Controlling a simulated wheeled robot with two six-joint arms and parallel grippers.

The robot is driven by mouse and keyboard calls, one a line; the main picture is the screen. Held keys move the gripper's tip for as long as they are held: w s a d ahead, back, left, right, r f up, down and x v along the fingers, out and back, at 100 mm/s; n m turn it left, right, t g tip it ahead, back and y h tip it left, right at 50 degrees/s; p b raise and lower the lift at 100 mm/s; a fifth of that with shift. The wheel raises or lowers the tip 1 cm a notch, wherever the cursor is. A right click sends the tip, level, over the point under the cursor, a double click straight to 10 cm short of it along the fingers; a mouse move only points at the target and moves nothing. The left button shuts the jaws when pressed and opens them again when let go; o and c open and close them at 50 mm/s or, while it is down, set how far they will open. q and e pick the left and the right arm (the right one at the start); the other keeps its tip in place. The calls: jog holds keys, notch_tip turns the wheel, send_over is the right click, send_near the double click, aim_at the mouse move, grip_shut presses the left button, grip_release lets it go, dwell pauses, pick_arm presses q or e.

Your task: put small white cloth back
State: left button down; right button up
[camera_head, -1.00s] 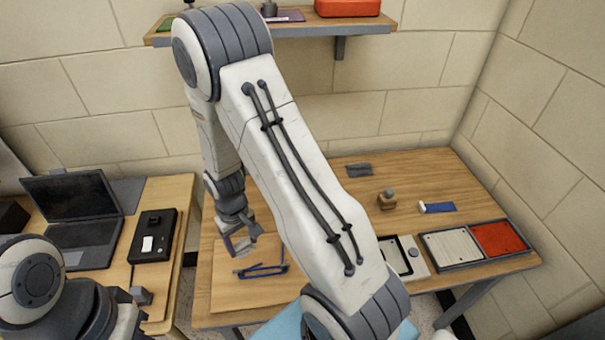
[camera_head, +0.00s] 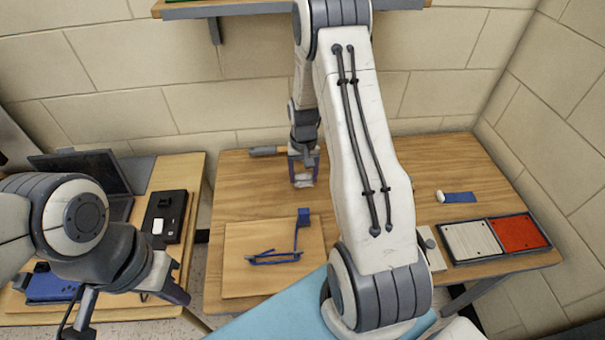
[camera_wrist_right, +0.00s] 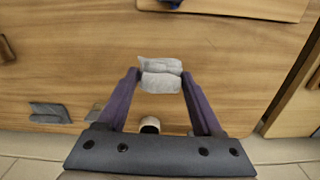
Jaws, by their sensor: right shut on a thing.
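The small white cloth (camera_wrist_right: 161,75) is a pale, folded piece between the fingertips of my right gripper (camera_wrist_right: 160,78) in the right wrist view. The right gripper is shut on it. In the head view this gripper (camera_head: 303,172) points down over the back of the wooden table (camera_head: 235,200), with the cloth (camera_head: 303,181) as a small pale patch at its tips. I cannot tell whether the cloth touches the table. My left gripper (camera_head: 176,291) is low at the left, apart from the cloth; its finger opening is not clear.
A wooden board (camera_head: 240,282) carries a blue frame (camera_head: 275,257). A grey tool (camera_head: 265,151) lies near the back edge. A grey cloth (camera_wrist_right: 50,112) lies left in the wrist view. A tray with white and red panels (camera_head: 520,233) stands right. My right arm hides the table's middle.

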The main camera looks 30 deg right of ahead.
aim_at(303, 199)
notch_tip(303, 199, down, 7)
jog(key=b, duration=0.5)
jog(key=shift+a, duration=0.1)
jog(key=shift+f+b, duration=0.35)
jog(key=shift+f+b, duration=0.3)
jog(key=shift+f, duration=0.2)
jog(key=o, duration=1.4)
jog(key=shift+c, duration=0.2)
notch_tip(303, 199, up, 11)
jog(key=shift+f, duration=0.2)
